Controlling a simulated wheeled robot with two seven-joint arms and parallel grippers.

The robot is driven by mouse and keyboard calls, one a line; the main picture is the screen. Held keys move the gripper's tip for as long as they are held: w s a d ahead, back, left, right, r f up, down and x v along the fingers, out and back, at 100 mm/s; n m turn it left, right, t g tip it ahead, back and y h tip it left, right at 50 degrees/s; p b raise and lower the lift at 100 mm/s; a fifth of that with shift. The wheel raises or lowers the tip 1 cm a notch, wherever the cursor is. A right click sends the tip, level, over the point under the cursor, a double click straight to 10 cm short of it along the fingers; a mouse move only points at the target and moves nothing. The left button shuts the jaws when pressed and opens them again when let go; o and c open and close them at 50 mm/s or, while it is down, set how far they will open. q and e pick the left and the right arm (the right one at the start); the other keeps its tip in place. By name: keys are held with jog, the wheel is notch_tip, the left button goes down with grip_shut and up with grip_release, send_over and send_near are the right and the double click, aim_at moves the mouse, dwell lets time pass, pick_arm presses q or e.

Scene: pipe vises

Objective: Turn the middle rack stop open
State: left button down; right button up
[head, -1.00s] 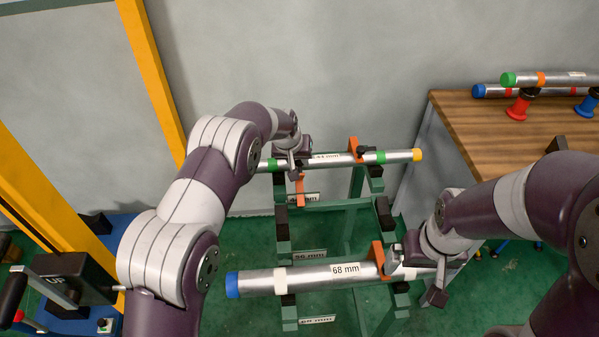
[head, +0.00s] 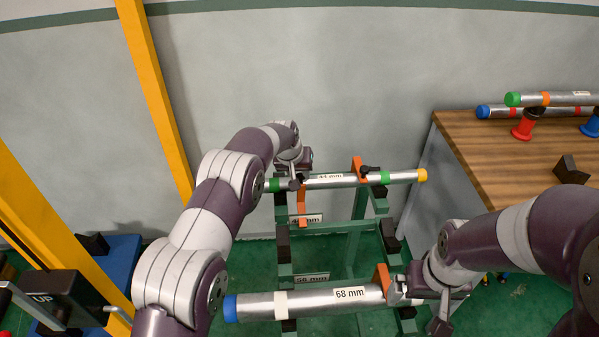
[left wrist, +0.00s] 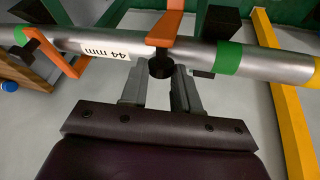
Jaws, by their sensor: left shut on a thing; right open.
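A rack (head: 350,227) has three tiers. The back tier holds a 44 mm pipe (head: 325,179) with green bands. It has one orange stop hanging down (head: 302,207) and another standing up (head: 357,167) to its right. The middle tier (head: 312,279) shows no pipe and no orange stop. The front tier holds a 68 mm pipe (head: 310,300) with an upright orange stop (head: 382,279). My left gripper (left wrist: 160,82) is shut on the black knob (left wrist: 162,66) of the hanging stop (left wrist: 165,28). My right gripper (head: 398,289) is open beside the front stop; the pipe's right end is hidden.
A wooden bench (head: 500,160) at the right carries pipes on red and blue stands. Yellow posts (head: 158,100) and a blue base with a box marked UP (head: 75,298) stand at the left. A grey wall is behind the rack.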

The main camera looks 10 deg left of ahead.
pick_arm(q)
jog(key=c, duration=1)
grip_release()
jog(key=shift+w+r, duration=0.3)
jog(key=shift+r, duration=0.05)
jog(key=shift+o, duration=0.7)
jog(key=shift+s+a+f, duration=0.1)
jog(key=shift+f, duration=0.1)
jog(key=b+v, duration=0.2)
jog(key=v, duration=1)
jog(key=shift+s+r, duration=0.2)
jog(key=shift+r, duration=0.1)
